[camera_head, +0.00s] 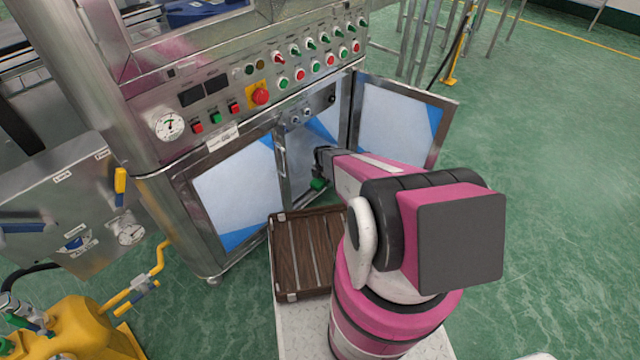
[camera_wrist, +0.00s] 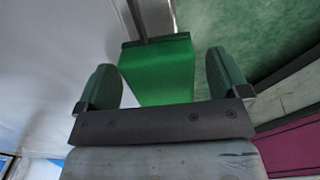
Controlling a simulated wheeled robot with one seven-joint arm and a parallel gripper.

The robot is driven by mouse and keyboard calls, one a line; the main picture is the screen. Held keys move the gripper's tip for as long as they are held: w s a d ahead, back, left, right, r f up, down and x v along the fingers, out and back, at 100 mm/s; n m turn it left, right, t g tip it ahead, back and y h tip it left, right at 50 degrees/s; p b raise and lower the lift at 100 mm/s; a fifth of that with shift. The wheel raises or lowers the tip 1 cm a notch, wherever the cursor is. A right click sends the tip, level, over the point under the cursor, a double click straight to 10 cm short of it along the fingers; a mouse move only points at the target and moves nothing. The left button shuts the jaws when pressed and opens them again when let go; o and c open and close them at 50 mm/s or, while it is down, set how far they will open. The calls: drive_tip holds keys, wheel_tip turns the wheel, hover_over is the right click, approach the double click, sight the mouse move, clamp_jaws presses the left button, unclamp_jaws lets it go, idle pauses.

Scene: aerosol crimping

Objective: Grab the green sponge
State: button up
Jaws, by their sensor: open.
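The green sponge (camera_wrist: 160,72) is a box-shaped green block ahead of my gripper (camera_wrist: 165,82) in the wrist view. Its near end lies between the two dark green fingers. A gap shows between the right finger and the sponge. The left finger is very close to the sponge's left edge, and I cannot tell if they touch. In the head view a small part of the sponge (camera_head: 318,184) shows just below my gripper (camera_head: 320,165), at the open cabinet door. My gripper is open.
The steel machine (camera_head: 225,105) carries gauges and buttons. Its right cabinet door (camera_head: 400,120) stands open beside my arm, and its left door panel (camera_head: 235,190) is on the other side. A brown slatted crate (camera_head: 300,255) sits below my arm. Green floor is free at the right.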

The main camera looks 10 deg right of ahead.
drive_tip(key=c, duration=1)
